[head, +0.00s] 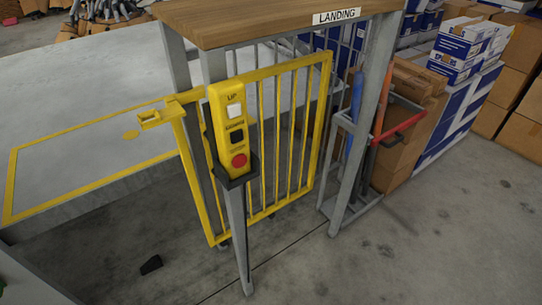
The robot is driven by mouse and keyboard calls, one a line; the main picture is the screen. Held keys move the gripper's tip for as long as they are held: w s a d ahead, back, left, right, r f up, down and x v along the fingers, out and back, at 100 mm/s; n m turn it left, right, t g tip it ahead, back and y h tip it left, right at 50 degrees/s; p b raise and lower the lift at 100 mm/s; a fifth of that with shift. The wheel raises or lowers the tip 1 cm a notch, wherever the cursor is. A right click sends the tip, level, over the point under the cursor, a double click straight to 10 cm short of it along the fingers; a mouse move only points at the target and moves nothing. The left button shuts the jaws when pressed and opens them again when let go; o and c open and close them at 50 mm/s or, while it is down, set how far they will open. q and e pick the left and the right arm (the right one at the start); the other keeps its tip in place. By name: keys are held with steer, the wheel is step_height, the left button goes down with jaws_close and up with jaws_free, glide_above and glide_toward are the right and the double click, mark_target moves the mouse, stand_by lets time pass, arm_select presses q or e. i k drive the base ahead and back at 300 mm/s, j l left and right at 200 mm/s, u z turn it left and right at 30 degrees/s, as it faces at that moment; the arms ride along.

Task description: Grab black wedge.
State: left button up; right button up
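A small black wedge (151,264) lies on the dark grey concrete floor at the lower left in the head view. It sits apart from the yellow gate, to the left of the gate's lower corner and in front of the raised grey platform. Nothing touches or covers it. Neither of my grippers shows in this view.
A yellow barred gate (283,135) and a yellow button box (233,130) on a grey post (238,235) stand right of the wedge. A raised platform (80,130) lies behind. Cartons (522,125) stand at the right. The front right floor is clear.

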mark_target(155, 262)
steer(key=u, duration=1.3)
steer(key=j+u, duration=0.15)
steer(key=j, duration=1.2)
